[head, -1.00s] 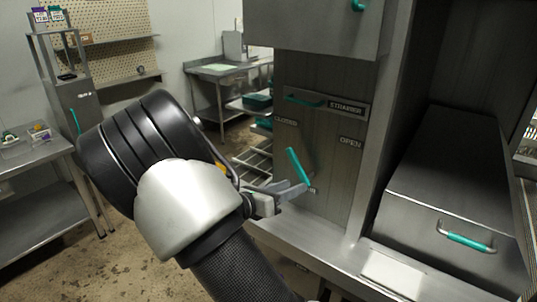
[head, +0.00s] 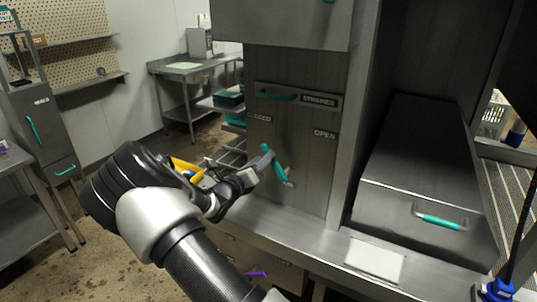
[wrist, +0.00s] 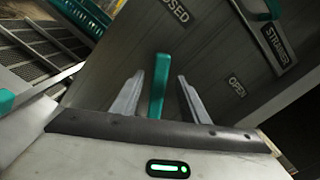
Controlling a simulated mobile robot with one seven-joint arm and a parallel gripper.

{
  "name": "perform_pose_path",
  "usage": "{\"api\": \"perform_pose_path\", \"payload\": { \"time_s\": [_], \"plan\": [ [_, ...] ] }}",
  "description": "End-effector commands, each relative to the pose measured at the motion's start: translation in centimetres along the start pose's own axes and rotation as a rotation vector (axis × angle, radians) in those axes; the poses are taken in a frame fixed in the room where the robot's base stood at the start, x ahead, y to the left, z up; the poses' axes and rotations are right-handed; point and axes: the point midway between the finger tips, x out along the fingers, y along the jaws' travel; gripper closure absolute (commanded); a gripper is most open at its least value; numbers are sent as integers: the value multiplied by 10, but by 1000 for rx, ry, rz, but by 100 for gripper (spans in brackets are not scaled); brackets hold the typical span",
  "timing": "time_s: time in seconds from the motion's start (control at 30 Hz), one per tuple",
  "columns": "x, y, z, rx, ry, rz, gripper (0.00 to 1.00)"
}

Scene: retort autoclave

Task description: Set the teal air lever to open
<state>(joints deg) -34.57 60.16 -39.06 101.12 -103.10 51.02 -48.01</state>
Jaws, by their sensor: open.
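The teal air lever (head: 276,164) is on the grey panel, below and between the CLOSED and OPEN labels. It tilts up and to the left, toward the CLOSED side. In the wrist view the lever (wrist: 159,86) stands between my two fingers, with a gap on each side. My gripper (head: 268,163) is open around the lever; in the wrist view its fingers (wrist: 156,95) are apart. The OPEN label (head: 324,134) is to the right of the lever, and the CLOSED label (head: 259,117) is up and to the left.
A STRAINER drawer with a teal handle (head: 278,96) is above the lever. A steel box with a teal handle (head: 440,221) stands to the right, beyond an upright post. A steel ledge (head: 290,226) runs below the panel. Shelves with teal trays (head: 228,98) are behind on the left.

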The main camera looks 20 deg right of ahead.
Motion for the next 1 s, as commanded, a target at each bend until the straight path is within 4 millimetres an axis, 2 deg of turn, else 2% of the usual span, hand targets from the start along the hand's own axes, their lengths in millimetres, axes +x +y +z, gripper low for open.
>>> {"api": "perform_pose_path", "payload": {
  "time_s": [0.1, 0.3, 0.67, 0.9, 1.0],
  "plan": [
    [22, -1, -1, 0, 1, -1, 59],
    [42, 0, 0, 1, 1, 0, 59],
    [47, 0, 0, 0, 1, 1, 59],
    [47, 0, 0, 1, 1, 1, 100],
    [47, 0, 0, 1, 1, 1, 100]
  ]
}}
